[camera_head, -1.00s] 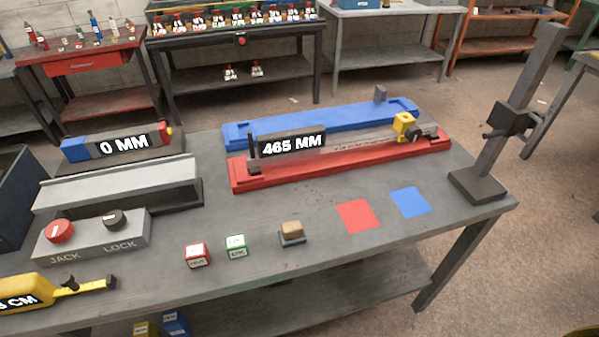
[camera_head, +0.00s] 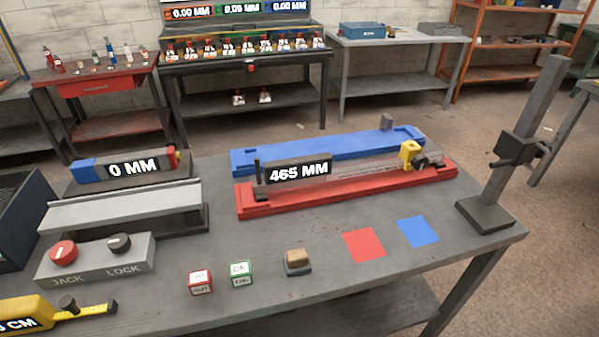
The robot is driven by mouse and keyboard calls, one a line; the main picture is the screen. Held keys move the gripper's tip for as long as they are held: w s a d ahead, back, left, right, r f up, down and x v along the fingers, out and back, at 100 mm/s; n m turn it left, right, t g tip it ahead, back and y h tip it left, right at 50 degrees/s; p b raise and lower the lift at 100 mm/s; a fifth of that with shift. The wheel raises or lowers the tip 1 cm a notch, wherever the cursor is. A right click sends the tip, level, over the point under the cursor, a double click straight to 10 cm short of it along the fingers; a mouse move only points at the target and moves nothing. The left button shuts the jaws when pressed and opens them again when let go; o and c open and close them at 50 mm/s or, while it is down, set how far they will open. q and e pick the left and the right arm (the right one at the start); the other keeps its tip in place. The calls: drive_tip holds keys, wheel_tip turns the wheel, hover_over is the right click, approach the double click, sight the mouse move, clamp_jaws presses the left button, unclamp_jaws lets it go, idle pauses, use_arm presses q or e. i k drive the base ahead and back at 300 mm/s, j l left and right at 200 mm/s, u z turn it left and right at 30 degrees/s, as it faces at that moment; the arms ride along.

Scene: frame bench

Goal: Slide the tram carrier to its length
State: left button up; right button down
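A long red rail (camera_head: 330,198) lies on the bench, with a dark display block (camera_head: 298,172) reading 465 MM at its left part. A clear or grey bar runs right from the display to a yellow block (camera_head: 408,153) with a dark knob (camera_head: 429,163) beside it. Which of these parts is the tram carrier is not marked. A blue rail (camera_head: 335,144) lies parallel just behind the red one, with a small grey upright block (camera_head: 386,122) near its right end. Neither of my grippers is in view.
At left are a 0 MM gauge (camera_head: 128,168), a grey rail (camera_head: 125,204), a JACK/LOCK box (camera_head: 97,260) and a yellow tape measure (camera_head: 28,314). Two small cubes, red (camera_head: 200,282) and green (camera_head: 240,273), and red (camera_head: 364,245) and blue (camera_head: 417,231) squares lie in front. A dark post stand (camera_head: 486,214) is at right.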

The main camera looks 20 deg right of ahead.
sight(408, 150)
drive_tip(key=z, duration=1.3)
